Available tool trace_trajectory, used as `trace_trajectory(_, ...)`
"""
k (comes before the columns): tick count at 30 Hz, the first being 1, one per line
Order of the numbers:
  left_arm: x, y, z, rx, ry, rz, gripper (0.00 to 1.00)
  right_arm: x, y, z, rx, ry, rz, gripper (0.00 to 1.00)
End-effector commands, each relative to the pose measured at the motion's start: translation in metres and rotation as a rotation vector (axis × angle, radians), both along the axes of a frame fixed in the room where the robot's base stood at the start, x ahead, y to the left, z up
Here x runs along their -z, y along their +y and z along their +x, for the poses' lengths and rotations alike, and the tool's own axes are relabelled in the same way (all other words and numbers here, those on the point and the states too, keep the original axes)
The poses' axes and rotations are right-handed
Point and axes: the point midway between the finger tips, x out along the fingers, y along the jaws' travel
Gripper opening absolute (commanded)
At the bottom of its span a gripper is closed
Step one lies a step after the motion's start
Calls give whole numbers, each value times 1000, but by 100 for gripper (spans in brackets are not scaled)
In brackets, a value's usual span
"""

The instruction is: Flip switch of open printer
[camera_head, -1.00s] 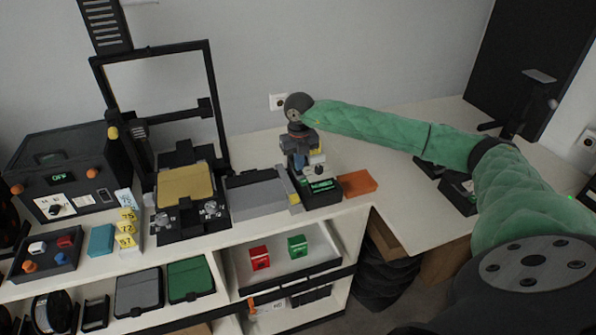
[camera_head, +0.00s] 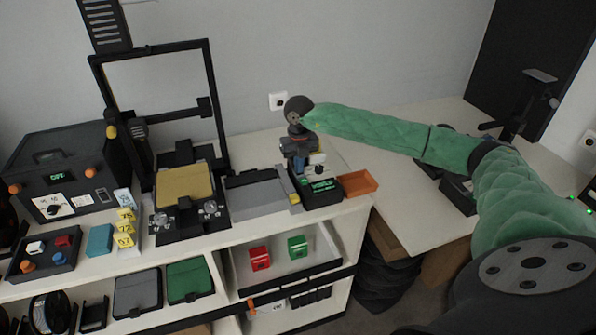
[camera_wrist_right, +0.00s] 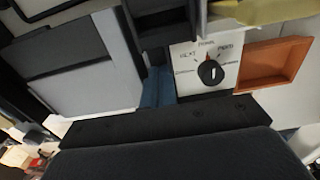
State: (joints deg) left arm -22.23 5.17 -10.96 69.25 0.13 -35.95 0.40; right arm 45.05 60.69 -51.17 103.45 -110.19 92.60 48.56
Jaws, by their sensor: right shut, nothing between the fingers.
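A black open-frame printer (camera_head: 212,98) with a yellow bed (camera_head: 185,186) stands on the left of the bench. I cannot make out a switch on it. A small black device (camera_head: 322,190) with a lit green display stands further right. My right gripper (camera_head: 300,165) points down just above and behind this device, shut and empty; its fingertips partly hide what is behind them. In the right wrist view, a white panel with a black knob (camera_wrist_right: 210,72) lies beyond the dark gripper body (camera_wrist_right: 165,125). I cannot tell whether the fingers touch anything. My left gripper is out of view.
A black box (camera_head: 65,170) with a lit display stands at the left. A grey box (camera_head: 255,192) sits between printer and small device. An orange tray (camera_head: 358,184) is right of the device and shows in the wrist view (camera_wrist_right: 272,65). The right bench (camera_head: 400,220) has bare room.

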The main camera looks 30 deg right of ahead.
Motion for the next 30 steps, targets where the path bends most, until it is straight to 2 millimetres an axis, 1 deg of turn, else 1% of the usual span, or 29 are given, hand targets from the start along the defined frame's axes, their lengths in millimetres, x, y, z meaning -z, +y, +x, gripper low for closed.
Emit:
trace_trajectory(6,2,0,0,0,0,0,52,3,0,0,0,0,0,0)
trace_trajectory(11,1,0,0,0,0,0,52,0,0,0,0,0,0,0)
trace_trajectory(30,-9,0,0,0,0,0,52,-40,0,0,0,0,1,0)
